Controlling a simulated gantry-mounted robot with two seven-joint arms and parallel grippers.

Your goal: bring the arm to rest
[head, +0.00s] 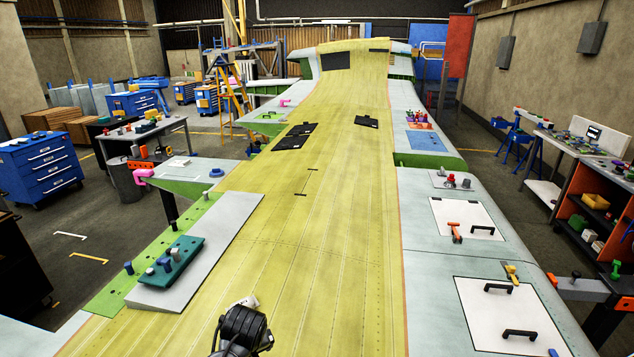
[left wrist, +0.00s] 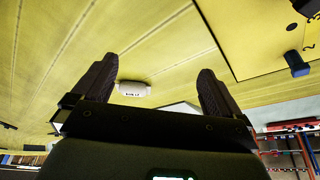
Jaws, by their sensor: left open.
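My left gripper (left wrist: 158,65) is open in the left wrist view, its two dark ridged fingers wide apart with nothing gripped between them. A small white oval piece with a dark label (left wrist: 134,89) shows beyond the fingers against the yellow wing skin (left wrist: 150,35). In the head view a black part of my arm (head: 242,328) stands at the bottom centre over the yellow wing skin (head: 320,230). A small white piece (head: 249,301) shows just behind it. My right gripper is in neither view.
A teal block with pegs (head: 188,255) sits on a grey plate at the left. Panels with black handles (head: 508,318) and an orange clamp (head: 455,232) lie along the right edge. Black hatches (head: 295,136) lie farther along. The middle of the wing is mostly clear.

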